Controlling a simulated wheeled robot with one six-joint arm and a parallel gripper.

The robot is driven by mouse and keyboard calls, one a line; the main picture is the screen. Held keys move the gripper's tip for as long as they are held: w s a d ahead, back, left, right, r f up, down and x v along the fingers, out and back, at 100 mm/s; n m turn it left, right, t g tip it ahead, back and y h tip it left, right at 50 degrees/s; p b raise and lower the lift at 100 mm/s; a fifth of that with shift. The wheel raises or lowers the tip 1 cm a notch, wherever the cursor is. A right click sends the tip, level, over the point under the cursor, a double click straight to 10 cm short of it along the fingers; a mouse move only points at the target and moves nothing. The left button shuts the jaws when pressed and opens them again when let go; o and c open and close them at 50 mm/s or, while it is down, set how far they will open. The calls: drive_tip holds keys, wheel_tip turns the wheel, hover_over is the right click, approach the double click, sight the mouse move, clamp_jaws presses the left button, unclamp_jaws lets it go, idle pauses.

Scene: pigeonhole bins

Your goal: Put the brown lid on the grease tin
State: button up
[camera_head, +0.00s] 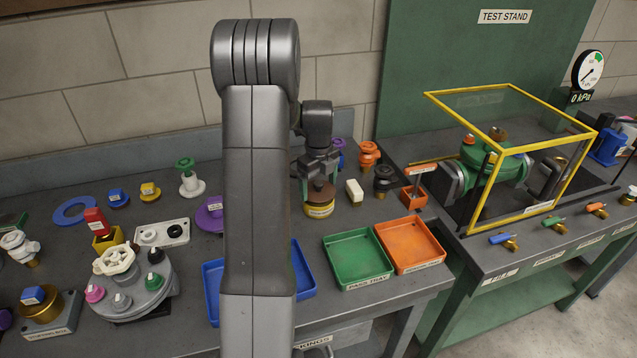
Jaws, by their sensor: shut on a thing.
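The grease tin (319,211) is a short yellow tin with a pale label, standing on the grey bench just right of my arm. The brown lid (319,190) is at the top of the tin, under my gripper (319,181). My gripper points down and is shut on the brown lid. I cannot tell whether the lid is seated on the tin's rim or held slightly above it. My arm hides part of the bench to the left of the tin.
A white block (354,191) and a black knobbed part (383,180) stand right of the tin. A green tray (357,259), an orange tray (410,245) and a partly hidden blue tray (303,272) lie in front. A purple disc (209,215) lies left of my arm.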

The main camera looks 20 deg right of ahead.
drive_tip(key=shift+f+b, duration=0.7)
drive_tip(key=shift+f, duration=0.4)
idle(0.6)
drive_tip(key=o, duration=0.9)
drive_tip(key=shift+c, duration=0.2)
drive_tip(key=shift+o, duration=0.7)
drive_tip(key=shift+r+p, duration=2.75)
drive_tip(key=shift+r, duration=1.3)
drive_tip(key=shift+f, duration=0.15)
wheel_tip(320, 180, down, 8)
drive_tip(key=b, duration=0.5)
drive_tip(key=shift+b, duration=0.3)
